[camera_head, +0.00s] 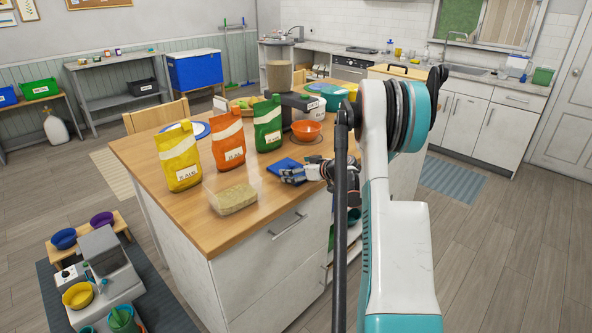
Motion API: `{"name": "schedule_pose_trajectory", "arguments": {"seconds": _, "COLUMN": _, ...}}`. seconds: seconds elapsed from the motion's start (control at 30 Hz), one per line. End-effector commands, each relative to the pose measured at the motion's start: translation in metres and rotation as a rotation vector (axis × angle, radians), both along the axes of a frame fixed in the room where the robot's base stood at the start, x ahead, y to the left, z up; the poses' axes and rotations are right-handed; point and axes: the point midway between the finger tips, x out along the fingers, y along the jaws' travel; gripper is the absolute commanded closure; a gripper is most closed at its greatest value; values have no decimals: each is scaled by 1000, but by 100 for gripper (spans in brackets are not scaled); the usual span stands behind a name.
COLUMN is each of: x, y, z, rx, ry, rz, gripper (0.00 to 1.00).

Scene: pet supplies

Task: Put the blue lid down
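A flat blue lid (283,165) is at the right part of the wooden counter top, just behind the fingers of my gripper (287,175). My arm comes in from the right, with the gripper low over the counter's near right edge. The fingers overlap the lid's near edge. The view is too small to tell whether they are shut on it, or whether the lid rests on the wood or is slightly above it. A clear box with beige contents (233,198) stands to the left, with no lid visible on it.
Yellow (178,160), orange (228,141) and green (267,126) bags stand upright behind the clear box. An orange bowl (306,130) is behind the lid. A blue-rimmed plate (199,130) lies behind the bags. Bare wood (262,205) shows right of the box.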

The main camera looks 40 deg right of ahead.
Motion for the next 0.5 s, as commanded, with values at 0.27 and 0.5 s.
{"name": "schedule_pose_trajectory", "arguments": {"seconds": 0.27, "x": -1, "y": -1, "z": 0, "rx": 0, "ry": 1, "rz": -1, "gripper": 0}}
{"name": "schedule_pose_trajectory", "arguments": {"seconds": 0.5, "x": -7, "y": -2, "z": 18, "rx": 0, "ry": 0, "rz": -3, "gripper": 0}}
